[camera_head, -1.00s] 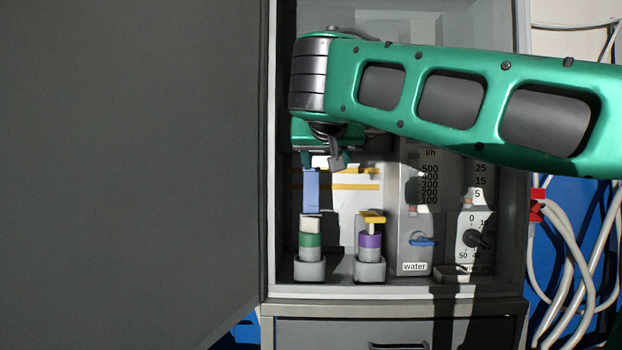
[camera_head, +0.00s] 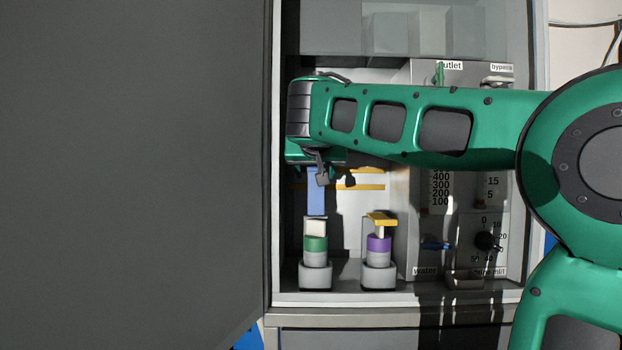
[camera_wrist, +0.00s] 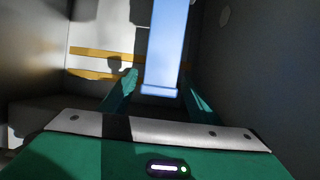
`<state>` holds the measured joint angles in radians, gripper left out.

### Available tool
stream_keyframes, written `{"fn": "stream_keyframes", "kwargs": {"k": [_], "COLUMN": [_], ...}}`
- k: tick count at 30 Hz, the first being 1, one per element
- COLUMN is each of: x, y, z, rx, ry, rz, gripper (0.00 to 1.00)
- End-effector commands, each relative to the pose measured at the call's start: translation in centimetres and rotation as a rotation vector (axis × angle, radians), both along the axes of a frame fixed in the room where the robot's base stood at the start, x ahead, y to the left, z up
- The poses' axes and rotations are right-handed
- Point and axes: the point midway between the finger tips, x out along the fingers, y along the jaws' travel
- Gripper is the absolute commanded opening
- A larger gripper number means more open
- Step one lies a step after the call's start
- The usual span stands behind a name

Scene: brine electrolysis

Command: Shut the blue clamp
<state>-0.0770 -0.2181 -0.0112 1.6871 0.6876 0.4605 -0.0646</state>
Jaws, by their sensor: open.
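The blue clamp (camera_head: 316,191) shows as an upright light-blue bar above the white piece and green-banded fitting at the left of the cabinet. Its upper part is hidden by my gripper (camera_head: 318,170) in the head view. In the wrist view the blue clamp (camera_wrist: 165,50) comes down from the top edge and its lower end lies between my two green fingers. My gripper (camera_wrist: 160,82) is open, with one finger on each side of the bar. Dark gaps show beside the bar; I cannot tell whether either finger touches it.
A purple-banded fitting with a yellow handle (camera_head: 382,219) stands just to the right. Farther right is a panel with a blue valve lever (camera_head: 436,246) and a black knob (camera_head: 487,241). The grey cabinet door (camera_head: 140,170) fills the left. My arm crosses in front of the panel.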

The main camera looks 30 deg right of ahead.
Motion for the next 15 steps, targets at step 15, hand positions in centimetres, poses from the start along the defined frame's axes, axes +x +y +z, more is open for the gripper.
{"fn": "stream_keyframes", "kwargs": {"k": [15], "x": [1.5], "y": [-1.2], "z": [-0.8], "rx": [0.0], "ry": [0.0], "rz": [-0.001], "gripper": [0.56]}}
